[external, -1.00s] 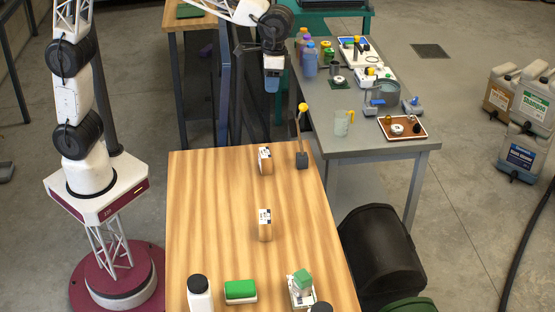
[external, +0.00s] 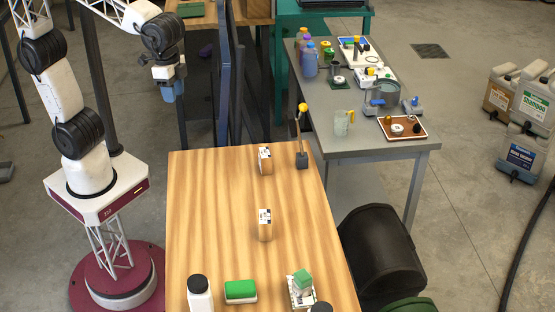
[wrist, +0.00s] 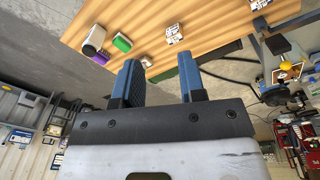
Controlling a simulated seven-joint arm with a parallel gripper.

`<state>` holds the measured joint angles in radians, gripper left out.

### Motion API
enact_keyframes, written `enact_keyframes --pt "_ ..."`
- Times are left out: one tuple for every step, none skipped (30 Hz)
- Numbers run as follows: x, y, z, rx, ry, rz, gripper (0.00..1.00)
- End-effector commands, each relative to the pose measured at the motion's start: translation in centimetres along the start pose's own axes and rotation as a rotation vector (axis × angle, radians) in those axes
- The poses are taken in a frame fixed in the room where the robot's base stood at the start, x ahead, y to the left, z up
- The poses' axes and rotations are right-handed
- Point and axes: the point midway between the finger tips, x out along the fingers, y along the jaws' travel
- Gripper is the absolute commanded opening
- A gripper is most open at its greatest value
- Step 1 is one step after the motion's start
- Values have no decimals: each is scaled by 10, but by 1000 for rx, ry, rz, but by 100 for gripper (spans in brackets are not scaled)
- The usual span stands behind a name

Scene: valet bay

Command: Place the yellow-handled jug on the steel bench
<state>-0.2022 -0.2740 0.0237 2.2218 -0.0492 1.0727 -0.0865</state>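The clear jug with a yellow handle (external: 342,122) stands upright on the grey steel bench (external: 375,146), near its front left part. My gripper (external: 172,93) is in the air, well to the left of the jug and bench, beyond the far left corner of the wooden table. In the wrist view my gripper (wrist: 159,62) has its two blue fingers apart, with nothing between them. I cannot make out the jug in the wrist view.
The wooden table (external: 205,190) holds two small cartons, a yellow-topped stick on a dark base, a white bottle and a green block (external: 240,290). A dark upright panel (external: 227,85) stands right of my gripper.

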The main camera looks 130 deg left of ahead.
Motion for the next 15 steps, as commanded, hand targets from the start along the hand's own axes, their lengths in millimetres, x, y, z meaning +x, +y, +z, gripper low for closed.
enact_keyframes --pt "1 5 14 21 9 0 37" --pt "2 7 22 33 14 0 37" --pt "4 10 32 48 19 0 37" --pt "5 12 40 60 24 0 37" --pt "6 14 48 72 27 0 37" --pt "8 17 57 88 35 1 37" --pt "10 18 65 100 39 1 37" --pt "11 20 72 111 44 1 37" --pt "13 22 82 127 50 1 37" --pt "16 23 90 139 54 2 37" --pt "17 24 97 150 59 2 37" --pt "20 26 107 166 64 2 37" --pt "22 27 115 179 70 2 37" --pt "24 28 122 191 74 2 37" --pt "28 28 132 206 80 3 37"
